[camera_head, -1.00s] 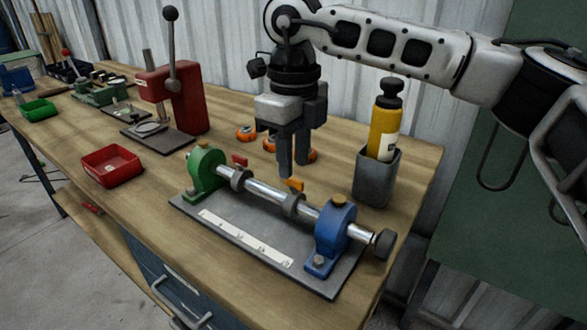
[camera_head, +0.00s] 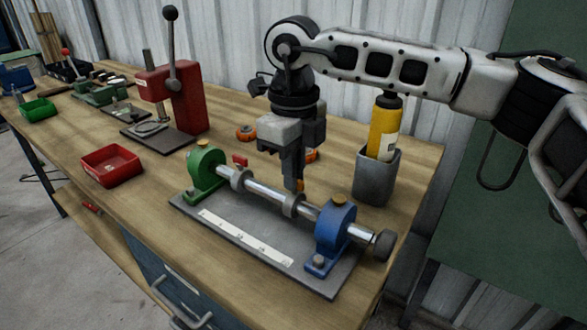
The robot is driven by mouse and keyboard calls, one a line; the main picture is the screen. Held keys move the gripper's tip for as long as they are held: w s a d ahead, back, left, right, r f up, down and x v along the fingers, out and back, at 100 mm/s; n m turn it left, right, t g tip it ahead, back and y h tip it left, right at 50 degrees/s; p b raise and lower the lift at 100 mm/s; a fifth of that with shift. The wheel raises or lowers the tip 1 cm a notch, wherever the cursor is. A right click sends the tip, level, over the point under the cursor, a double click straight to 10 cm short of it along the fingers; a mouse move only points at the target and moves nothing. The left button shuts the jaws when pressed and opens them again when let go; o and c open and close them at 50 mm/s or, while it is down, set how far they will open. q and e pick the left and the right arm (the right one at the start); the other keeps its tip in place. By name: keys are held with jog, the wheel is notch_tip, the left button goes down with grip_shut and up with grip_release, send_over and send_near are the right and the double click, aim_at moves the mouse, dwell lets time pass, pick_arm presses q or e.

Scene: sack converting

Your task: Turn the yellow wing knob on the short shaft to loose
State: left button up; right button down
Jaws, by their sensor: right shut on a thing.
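The short shaft (camera_head: 264,194) is a silver rod lying between a green bearing block (camera_head: 205,171) and a blue bearing block (camera_head: 333,232) on a grey base plate. Two grey collars sit on it. The yellow wing knob (camera_head: 290,185) stands at the right collar (camera_head: 293,204) and is mostly hidden by my fingers. A red wing knob (camera_head: 240,160) stands at the left collar (camera_head: 238,178). My right gripper (camera_head: 293,181) points down from above and is shut on the yellow wing knob. My left gripper is out of view.
A grey holder (camera_head: 376,176) with a yellow bottle (camera_head: 384,130) stands close to the right of my gripper. Orange round parts (camera_head: 246,132) lie behind the shaft. A red press (camera_head: 178,98) and a red tray (camera_head: 111,165) stand to the left.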

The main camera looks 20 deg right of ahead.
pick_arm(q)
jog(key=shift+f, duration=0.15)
pick_arm(e)
jog(key=shift+n, duration=0.9)
jog(key=n+b, duration=0.1)
jog(key=n, duration=0.1)
jog(key=shift+n, duration=0.3)
jog(key=n, duration=0.9)
jog(key=shift+s+b, duration=0.1)
jog(key=shift+b, duration=0.3)
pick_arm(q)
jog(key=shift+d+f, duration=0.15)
pick_arm(e)
jog(key=n, duration=0.4)
jog(key=shift+r, duration=0.1)
jog(key=shift+n, duration=0.3)
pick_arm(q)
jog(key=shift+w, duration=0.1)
pick_arm(e)
jog(key=c, duration=1.5)
grip_release()
jog(key=shift+c, duration=0.2)
